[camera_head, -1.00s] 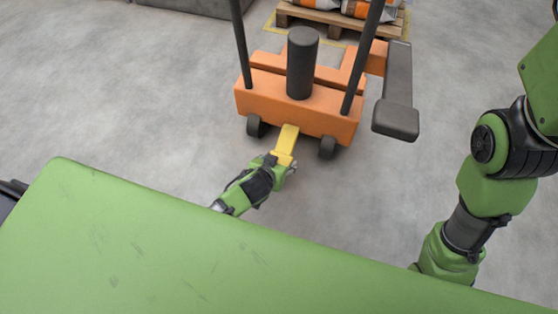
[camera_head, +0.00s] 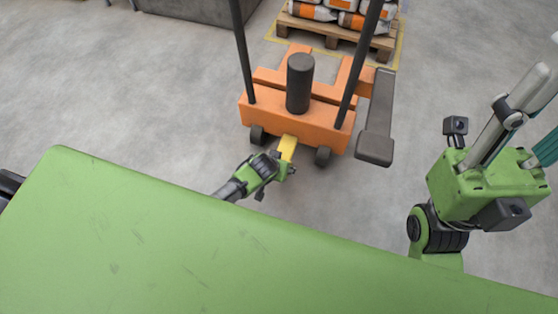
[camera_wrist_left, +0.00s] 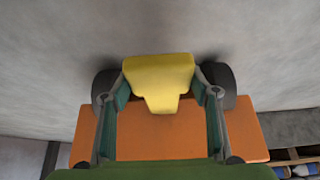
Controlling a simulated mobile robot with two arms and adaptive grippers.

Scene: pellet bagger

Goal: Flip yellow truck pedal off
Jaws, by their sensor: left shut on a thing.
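The yellow pedal (camera_head: 287,148) sticks out low from the near side of the orange truck (camera_head: 310,121), between its two dark wheels. My left gripper (camera_head: 283,165) is at the pedal's near end and covers part of it. In the left wrist view the pedal (camera_wrist_left: 158,77) sits between the two fingers of my left gripper (camera_wrist_left: 160,92), which are shut on its sides. The orange truck body (camera_wrist_left: 158,138) lies behind it. My right gripper (camera_head: 525,120) is raised at the right, away from the truck, its fingertips partly cut off by the picture edge.
A green surface (camera_head: 200,240) fills the foreground. The truck has dark uprights, a black cylinder (camera_head: 299,82) and a dark arm (camera_head: 376,120) on its right. A pallet with bags (camera_head: 345,32) stands behind it. The grey floor left of the truck is clear.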

